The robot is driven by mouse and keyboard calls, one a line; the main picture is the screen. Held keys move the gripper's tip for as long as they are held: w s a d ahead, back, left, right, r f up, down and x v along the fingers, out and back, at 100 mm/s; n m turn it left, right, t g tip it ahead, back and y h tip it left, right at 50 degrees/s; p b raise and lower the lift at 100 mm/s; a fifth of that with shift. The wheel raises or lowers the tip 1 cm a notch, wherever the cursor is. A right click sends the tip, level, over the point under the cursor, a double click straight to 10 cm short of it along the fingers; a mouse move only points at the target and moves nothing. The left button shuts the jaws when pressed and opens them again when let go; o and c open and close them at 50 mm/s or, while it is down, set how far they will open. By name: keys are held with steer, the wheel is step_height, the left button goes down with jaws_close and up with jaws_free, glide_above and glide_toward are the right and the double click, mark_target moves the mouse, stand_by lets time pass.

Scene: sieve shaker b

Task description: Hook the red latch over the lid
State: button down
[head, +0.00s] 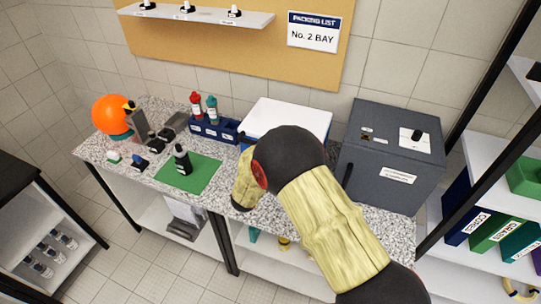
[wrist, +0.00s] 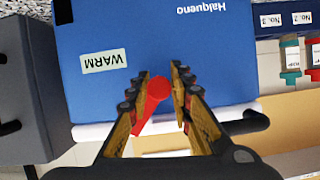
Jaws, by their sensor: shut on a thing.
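The blue box (wrist: 150,40) with a "WARM" label fills the upper middle of the wrist view, its lettering upside down. The white lid (wrist: 92,133) shows as a pale edge along the lower side of its face there, and from above in the head view (head: 290,118). The red latch (wrist: 154,95) lies between my fingers, slanting from its rounded end toward the lid edge. My gripper (wrist: 160,73) is shut on the red latch. In the head view my arm hides the gripper, the latch and most of the box's front. I cannot tell whether the latch touches the lid.
A dark grey cabinet (head: 392,155) stands close to the right of the box. A blue rack (head: 213,131) with red- and teal-capped bottles is on the left. A green mat (head: 200,177) and an orange ball (head: 111,113) lie farther left. A dark handle (wrist: 250,122) shows beside my gripper.

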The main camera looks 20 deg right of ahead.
steer(key=n+g+h+p, duration=0.1)
steer(key=n+p, duration=0.1)
steer(key=p, duration=0.2)
steer(key=shift+s+n+h, duration=0.15)
steer(key=shift+n+h, duration=0.15)
steer(key=shift+d+f+n+g+h+p, duration=0.1)
steer(key=shift+n+g+h+p, duration=0.3)
steer(key=shift+n+h+p, duration=0.7)
steer(key=shift+n+p, duration=0.3)
steer(key=shift+p, duration=0.05)
steer(key=c, duration=1.6)
jaws_free()
steer(key=shift+y, duration=0.3)
